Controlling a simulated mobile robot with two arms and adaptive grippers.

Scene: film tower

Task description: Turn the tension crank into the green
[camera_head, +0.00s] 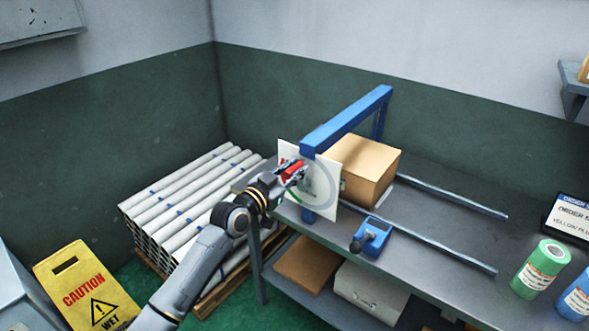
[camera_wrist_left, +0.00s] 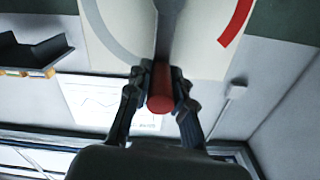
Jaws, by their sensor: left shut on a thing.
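The tension crank has a red handle (camera_head: 293,167) in front of a white dial plate (camera_head: 325,178) on the blue frame. My left gripper (camera_head: 291,174) is shut on the handle, reaching it from the left. In the left wrist view the red handle (camera_wrist_left: 160,103) sits between both fingers of my left gripper (camera_wrist_left: 161,90). The dark crank arm (camera_wrist_left: 168,42) runs up from it over the plate. A red arc (camera_wrist_left: 236,22) lies right of the crank arm and a grey arc (camera_wrist_left: 108,35) lies left. My right gripper is not in view.
A blue frame (camera_head: 350,117) stands on a grey bench (camera_head: 437,225) with a cardboard box (camera_head: 362,167) beneath it. A blue device (camera_head: 371,237) with a dark knob sits in front. Stacked grey tubes (camera_head: 190,195) and a yellow caution sign (camera_head: 80,288) are at left.

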